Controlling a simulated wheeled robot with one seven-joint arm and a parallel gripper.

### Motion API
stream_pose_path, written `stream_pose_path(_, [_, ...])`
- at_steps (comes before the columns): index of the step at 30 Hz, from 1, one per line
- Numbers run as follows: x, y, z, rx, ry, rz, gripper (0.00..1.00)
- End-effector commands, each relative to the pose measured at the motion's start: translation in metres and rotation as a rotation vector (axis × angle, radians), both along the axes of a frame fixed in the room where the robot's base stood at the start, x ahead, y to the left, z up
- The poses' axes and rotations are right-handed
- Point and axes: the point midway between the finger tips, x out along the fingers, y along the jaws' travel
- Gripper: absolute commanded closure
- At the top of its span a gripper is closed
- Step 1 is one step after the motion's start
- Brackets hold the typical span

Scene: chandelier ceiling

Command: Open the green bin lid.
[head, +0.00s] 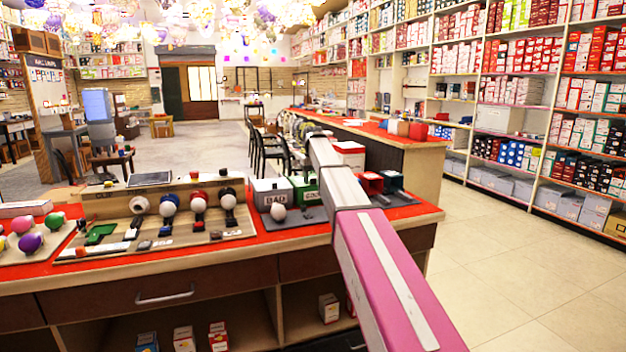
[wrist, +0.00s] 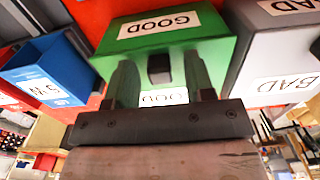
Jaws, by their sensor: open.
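The green bin (wrist: 222,52) fills the middle of the wrist view, with a white GOOD label on its upper face and a second, partly hidden label below. Its lid looks shut. A small dark handle (wrist: 159,68) sticks out of the green face. My gripper (wrist: 160,72) is open, with one finger on each side of the handle; I cannot tell whether either finger touches it. In the head view the green bin (head: 303,191) stands on the counter, partly hidden by my arm, and my gripper's fingers cannot be made out.
A grey BAD bin (head: 270,188) stands close to the left of the green bin. A wooden board (head: 160,240) with bulbs lies farther left on the red counter (head: 410,212).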

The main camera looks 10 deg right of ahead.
Motion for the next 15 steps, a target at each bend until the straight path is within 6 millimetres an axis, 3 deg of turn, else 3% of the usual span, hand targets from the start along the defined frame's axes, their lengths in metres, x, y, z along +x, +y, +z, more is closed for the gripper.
stream_pose_path(1, [0.000,0.000,0.000,0.000,0.000,0.000,0.51])
stream_pose_path(2, [0.000,0.000,0.000,0.000,0.000,0.000,0.58])
stream_pose_path(6, [0.000,0.000,0.000,0.000,0.000,0.000,1.00])
stream_pose_path(11, [0.001,0.000,0.001,0.000,0.000,0.000,1.00])
stream_pose_path(15, [0.017,0.004,0.001,0.000,0.000,0.000,1.00])
